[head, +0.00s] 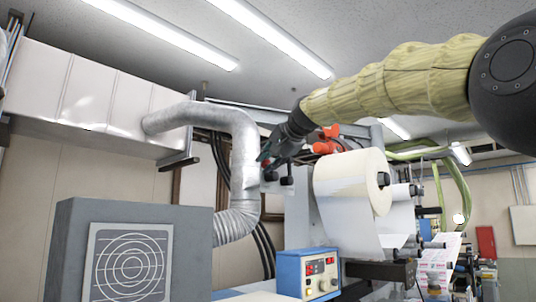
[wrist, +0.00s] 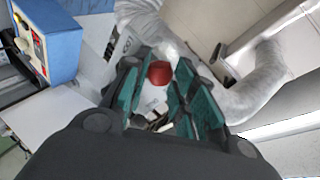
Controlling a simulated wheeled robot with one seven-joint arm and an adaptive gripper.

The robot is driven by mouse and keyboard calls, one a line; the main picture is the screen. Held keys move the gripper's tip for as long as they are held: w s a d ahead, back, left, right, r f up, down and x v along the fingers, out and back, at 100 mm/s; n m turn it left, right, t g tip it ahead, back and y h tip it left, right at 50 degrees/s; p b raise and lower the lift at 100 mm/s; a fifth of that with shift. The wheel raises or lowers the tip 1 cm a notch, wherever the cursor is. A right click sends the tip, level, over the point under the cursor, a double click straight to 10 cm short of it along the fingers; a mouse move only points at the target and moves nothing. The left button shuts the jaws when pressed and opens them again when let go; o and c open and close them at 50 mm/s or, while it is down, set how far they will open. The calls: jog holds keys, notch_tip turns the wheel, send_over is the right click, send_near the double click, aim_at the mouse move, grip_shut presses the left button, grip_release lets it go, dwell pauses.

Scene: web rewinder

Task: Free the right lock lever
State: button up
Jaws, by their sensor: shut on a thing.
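My gripper (head: 268,153) is raised in front of the rewinder, at the end of my arm in its yellow sleeve. In the wrist view its two teal-padded fingers (wrist: 160,78) have a red, rounded lever end (wrist: 159,72) between their tips, and they are shut on it. I take this as the lock lever; its shaft and pivot are hidden by the fingers. In the head view the held part is too small to make out. Orange-red parts (head: 327,146) show on the machine just right of my wrist.
A large white web roll (head: 350,180) hangs right of my gripper. A silver duct (head: 243,160) runs close on the left. A blue control box (head: 307,272) stands below, also in the wrist view (wrist: 48,35). A grey cabinet (head: 195,225) fills the lower left.

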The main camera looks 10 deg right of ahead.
jog(key=shift+w+d+r+m+g+y, duration=0.25)
jog(key=shift+w+d+m+g+y, duration=0.15)
jog(key=shift+m, duration=0.3)
jog(key=shift+w+d+r+m+g+y, duration=0.15)
jog(key=shift+d+r+m+g+y, duration=0.25)
jog(key=shift+m, duration=0.3)
jog(key=shift+f, duration=0.1)
jog(key=shift+a, duration=0.1)
jog(key=o, duration=0.8)
jog(key=shift+o, duration=1.1)
jog(key=shift+w+f, duration=0.1)
jog(key=shift+w, duration=0.15)
jog(key=v, duration=1.2)
